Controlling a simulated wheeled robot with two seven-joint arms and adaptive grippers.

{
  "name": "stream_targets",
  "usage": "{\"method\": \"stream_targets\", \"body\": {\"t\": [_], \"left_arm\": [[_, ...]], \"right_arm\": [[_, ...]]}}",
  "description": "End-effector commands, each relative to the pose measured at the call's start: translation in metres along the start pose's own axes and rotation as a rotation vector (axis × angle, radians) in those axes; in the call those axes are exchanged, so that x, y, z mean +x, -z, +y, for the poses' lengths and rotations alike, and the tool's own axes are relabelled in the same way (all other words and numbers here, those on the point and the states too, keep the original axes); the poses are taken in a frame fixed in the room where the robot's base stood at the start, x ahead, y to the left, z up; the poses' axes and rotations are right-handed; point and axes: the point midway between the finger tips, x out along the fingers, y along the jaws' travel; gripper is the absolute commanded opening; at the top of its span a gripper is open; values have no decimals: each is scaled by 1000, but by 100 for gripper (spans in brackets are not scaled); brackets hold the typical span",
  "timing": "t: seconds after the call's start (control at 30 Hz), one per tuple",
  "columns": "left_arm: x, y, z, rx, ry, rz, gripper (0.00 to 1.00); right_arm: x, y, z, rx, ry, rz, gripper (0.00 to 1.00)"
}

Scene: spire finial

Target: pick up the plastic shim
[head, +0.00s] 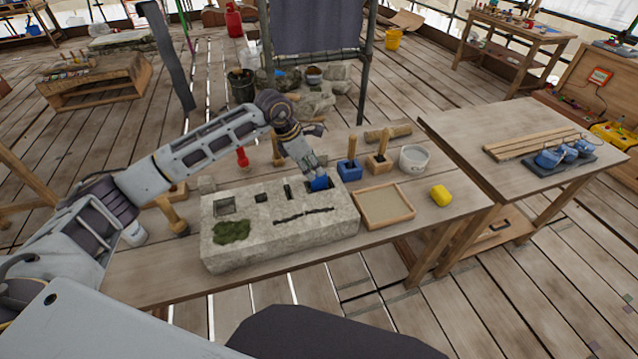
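My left gripper (317,177) points down at the back right corner of a pale stone block (285,240) on the wooden workbench. A small blue piece (320,184) shows right at its fingertips, over or in a recess in the block's top. This piece may be the plastic shim, but it is too small to be sure. I cannot tell whether the fingers are closed on it or only beside it. The block's top has several dark slots, a dark crack and a green moss patch (232,231). My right gripper is not in view.
Right of the block are a shallow wooden tray (411,213), a yellow object (441,195) and a white bucket (414,158). Behind stand a blue block with a wooden handle (349,170), a wooden-handled block (379,163) and a red bottle (242,157). The bench's right front corner is clear.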

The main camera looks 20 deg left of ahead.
Motion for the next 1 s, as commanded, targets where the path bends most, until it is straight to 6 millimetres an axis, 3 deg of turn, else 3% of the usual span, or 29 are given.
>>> {"method": "stream_targets", "body": {"t": [0.27, 0.7, 1.0], "left_arm": [[6, -1, -1, 0, 1, 0, 37], [48, -5, -3, -1, 0, 0, 37], [52, -4, -3, 0, 0, 0, 37]], "right_arm": [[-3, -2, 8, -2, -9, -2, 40], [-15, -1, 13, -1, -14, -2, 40], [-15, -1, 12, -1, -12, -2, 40]]}}
